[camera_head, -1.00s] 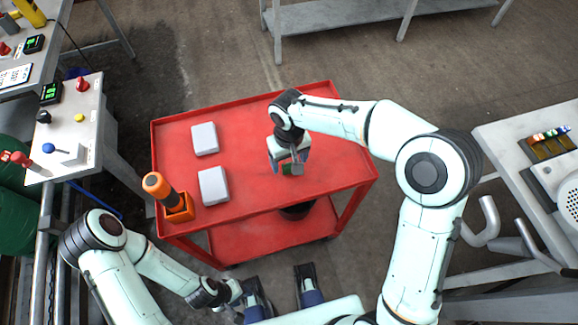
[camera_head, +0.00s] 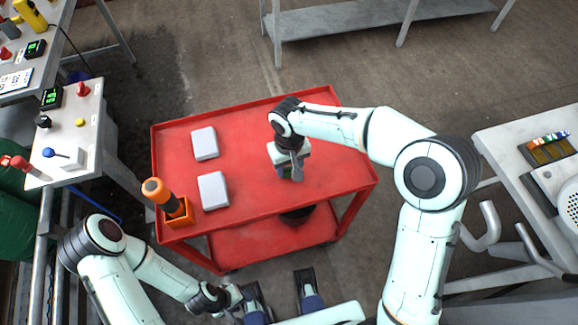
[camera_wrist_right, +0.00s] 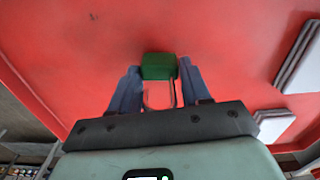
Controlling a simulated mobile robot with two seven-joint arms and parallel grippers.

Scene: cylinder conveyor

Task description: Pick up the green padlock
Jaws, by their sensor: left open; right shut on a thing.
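The green padlock (camera_wrist_right: 159,66) shows in the right wrist view as a green block with a thin metal shackle, over the red cart top. My right gripper (camera_wrist_right: 159,76) is shut on it, with a blue-grey finger on each side. In the head view, my right gripper (camera_head: 288,173) is over the right half of the cart and hides most of the padlock. I cannot tell whether the padlock touches the surface. My left gripper (camera_head: 278,280) is open and empty in front of the cart, with its fingers wide apart.
The red cart (camera_head: 240,135) has a raised rim. Two pale grey boxes (camera_head: 205,143) (camera_head: 213,190) lie on its left half. An orange-handled tool stands in an orange holder (camera_head: 179,214) at the front left corner. A control bench (camera_head: 85,135) stands left, another table (camera_head: 510,140) right.

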